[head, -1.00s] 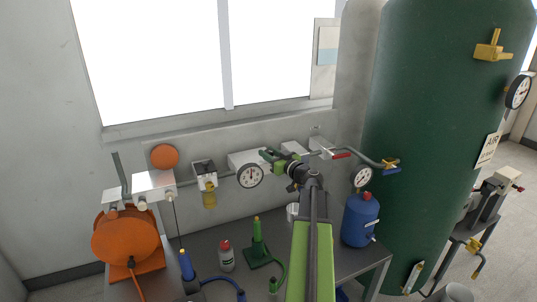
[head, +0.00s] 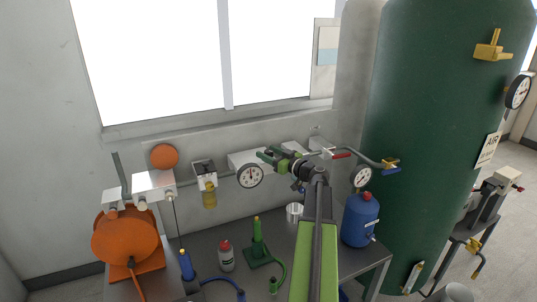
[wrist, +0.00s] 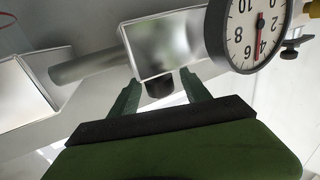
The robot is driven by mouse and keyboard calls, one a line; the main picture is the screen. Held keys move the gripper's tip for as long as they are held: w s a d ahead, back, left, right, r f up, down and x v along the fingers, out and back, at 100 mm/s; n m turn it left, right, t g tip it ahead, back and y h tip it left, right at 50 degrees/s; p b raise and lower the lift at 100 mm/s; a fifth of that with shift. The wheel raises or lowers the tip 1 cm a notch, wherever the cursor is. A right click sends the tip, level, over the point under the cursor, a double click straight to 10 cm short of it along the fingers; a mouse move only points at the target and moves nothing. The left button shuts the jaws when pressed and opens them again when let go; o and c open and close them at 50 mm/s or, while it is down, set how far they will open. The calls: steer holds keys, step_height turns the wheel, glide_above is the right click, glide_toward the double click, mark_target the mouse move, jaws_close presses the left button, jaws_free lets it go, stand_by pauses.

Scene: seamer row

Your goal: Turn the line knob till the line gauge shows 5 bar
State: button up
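My gripper (wrist: 160,82) is open in the wrist view. Its two green fingers stand either side of a small dark knob (wrist: 160,88) on a pale box (wrist: 158,38), with gaps visible. The line gauge (wrist: 243,33), a white dial with a black rim, is beside the box; its red needle lies between 4 and 6, about 5. In the head view the gauge (head: 249,176) is on the wall pipe, its needle near upright. My gripper (head: 270,155) is just right of and above it; the knob cannot be made out there.
Another gauge (head: 361,177) hangs right of my arm, near a red-handled valve (head: 341,155). A blue canister (head: 360,219), a metal cup (head: 294,211) and a green stand (head: 258,250) are on the bench below. The green tank (head: 440,150) fills the right side.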

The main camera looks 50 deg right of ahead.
steer(key=s, duration=1.7)
steer(key=shift+s+a, duration=0.2)
steer(key=shift+a+f, duration=0.1)
